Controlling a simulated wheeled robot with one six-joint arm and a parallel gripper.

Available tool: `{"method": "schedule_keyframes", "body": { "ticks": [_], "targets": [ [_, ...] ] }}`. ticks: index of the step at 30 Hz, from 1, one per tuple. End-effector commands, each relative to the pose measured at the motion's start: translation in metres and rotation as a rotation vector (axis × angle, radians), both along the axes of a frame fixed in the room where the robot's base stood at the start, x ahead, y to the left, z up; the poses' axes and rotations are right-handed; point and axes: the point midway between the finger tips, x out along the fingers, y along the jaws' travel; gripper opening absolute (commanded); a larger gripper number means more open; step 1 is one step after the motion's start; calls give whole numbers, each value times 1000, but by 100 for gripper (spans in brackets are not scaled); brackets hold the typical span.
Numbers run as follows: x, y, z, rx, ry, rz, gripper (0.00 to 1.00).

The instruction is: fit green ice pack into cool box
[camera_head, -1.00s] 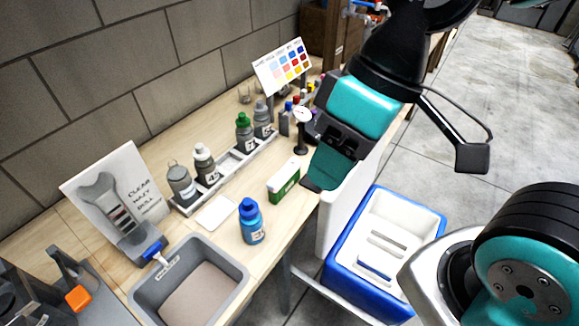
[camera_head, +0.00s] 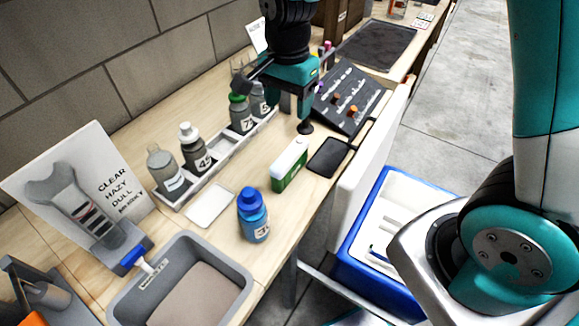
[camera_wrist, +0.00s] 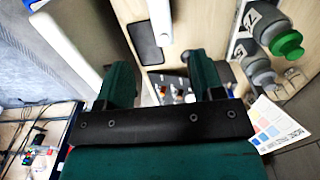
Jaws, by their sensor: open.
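The green ice pack (camera_head: 289,163), a green block with a white top, stands on the bench behind the blue-capped bottle. A white block at the top of the wrist view (camera_wrist: 160,14) looks like its top. The cool box (camera_head: 352,262), blue with a white inside, is on the floor side beyond the bench edge, partly hidden by my arm. Its white lid (camera_head: 352,185) stands upright along the bench. My gripper (camera_head: 276,100) is above the back of the bench, beyond the ice pack. In the wrist view its jaws (camera_wrist: 158,82) are apart and empty.
A bottle rack (camera_head: 228,152) runs along the wall behind the ice pack. A blue-capped bottle (camera_head: 254,218) and grey tub (camera_head: 240,292) are in front. A black pad (camera_head: 328,157) lies to the right, and a dark sloped board (camera_head: 350,98) stands farther back.

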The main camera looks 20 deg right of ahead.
Motion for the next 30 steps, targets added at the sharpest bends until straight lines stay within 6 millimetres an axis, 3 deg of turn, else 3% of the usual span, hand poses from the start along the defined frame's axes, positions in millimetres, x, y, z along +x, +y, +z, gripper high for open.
{"method": "schedule_keyframes", "body": {
  "ticks": [10,20,30],
  "targets": [
    [-2,1,-76,0,6,8,62],
    [-1,0,-105,1,4,9,62],
    [2,-3,-147,2,1,9,62]
  ]
}}
